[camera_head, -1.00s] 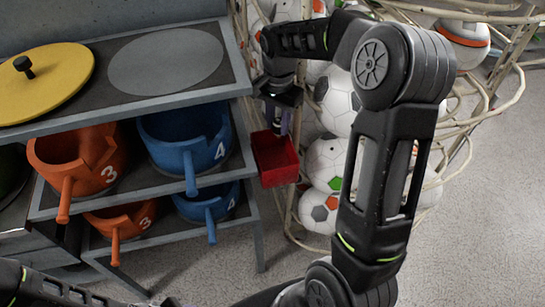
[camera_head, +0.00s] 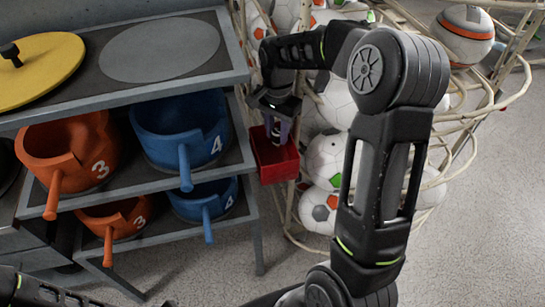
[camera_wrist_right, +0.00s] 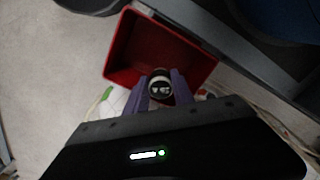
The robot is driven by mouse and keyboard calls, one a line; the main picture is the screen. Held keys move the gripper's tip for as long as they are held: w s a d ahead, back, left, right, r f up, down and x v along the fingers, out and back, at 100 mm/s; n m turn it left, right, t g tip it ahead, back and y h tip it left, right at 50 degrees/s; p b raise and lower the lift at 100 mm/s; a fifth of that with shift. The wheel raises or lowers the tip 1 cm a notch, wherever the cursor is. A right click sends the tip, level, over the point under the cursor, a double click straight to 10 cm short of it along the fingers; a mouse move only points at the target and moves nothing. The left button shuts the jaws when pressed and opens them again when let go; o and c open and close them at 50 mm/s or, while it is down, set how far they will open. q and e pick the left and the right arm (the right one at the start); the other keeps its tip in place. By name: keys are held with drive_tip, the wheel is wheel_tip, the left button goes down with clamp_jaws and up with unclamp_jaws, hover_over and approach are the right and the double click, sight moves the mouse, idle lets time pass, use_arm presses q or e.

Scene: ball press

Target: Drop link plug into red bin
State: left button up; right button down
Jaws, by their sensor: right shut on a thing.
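The red bin (camera_head: 274,162) is a small open box at the right side of the grey shelf unit. It also shows in the right wrist view (camera_wrist_right: 118,62), with its open top facing the camera. My right gripper (camera_head: 280,128) is directly above the bin, pointing down. In the right wrist view its purple fingers (camera_wrist_right: 160,92) are shut on the link plug (camera_wrist_right: 160,86), a small dark round piece with a pale rim. The plug shows over the bin's near side in that view; its height above the bin is hard to tell. My left gripper is not in view.
The shelf unit (camera_head: 215,75) holds orange pots (camera_head: 70,150) and blue pots (camera_head: 180,130) with handles sticking out. A yellow lid (camera_head: 40,68) lies on top. A wire rack of footballs (camera_head: 325,160) stands behind and right of the bin.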

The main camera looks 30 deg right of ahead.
drive_tip(key=c, duration=1)
unclamp_jaws()
drive_tip(key=shift+r, duration=0.15)
wheel_tip(320, 180, up, 7)
drive_tip(key=shift+r+b, duration=0.15)
drive_tip(key=shift+b, duration=0.25)
